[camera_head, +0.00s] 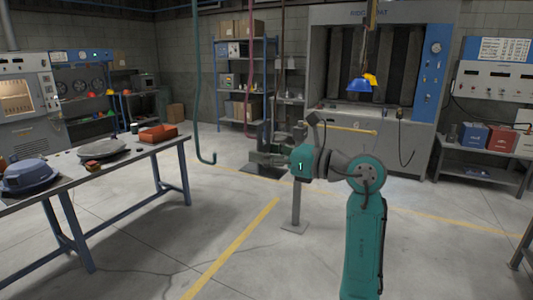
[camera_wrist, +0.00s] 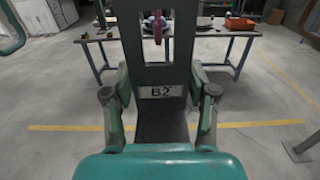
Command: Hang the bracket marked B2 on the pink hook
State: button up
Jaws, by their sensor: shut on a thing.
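The dark grey bracket marked B2 (camera_wrist: 160,110) stands upright between my gripper's fingers in the wrist view. Its white label reads B2, and a rectangular opening shows above the label. My gripper (camera_head: 265,156) is shut on this bracket, which shows partly in the head view (camera_head: 264,136). The pink hook (camera_wrist: 157,27) shows through the bracket's opening in the wrist view. In the head view its pink rod (camera_head: 248,75) hangs from above, just left of the bracket. I cannot tell whether the hook touches the bracket or passes into the opening.
A teal hook (camera_head: 198,110) hangs to the left, and a dark rod (camera_head: 281,70) hangs close on the right. Blue and yellow hoods (camera_head: 360,86) hang farther right. A workbench (camera_head: 120,150) with a blue hood and an orange tray stands left. A post (camera_head: 296,205) stands below my arm.

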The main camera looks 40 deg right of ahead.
aim_at(255, 167)
jog(key=shift+x, duration=1.35)
jog(key=shift+f, duration=1.3)
dwell(0.3)
jog(key=o, duration=1.6)
jog(key=v, duration=1.2)
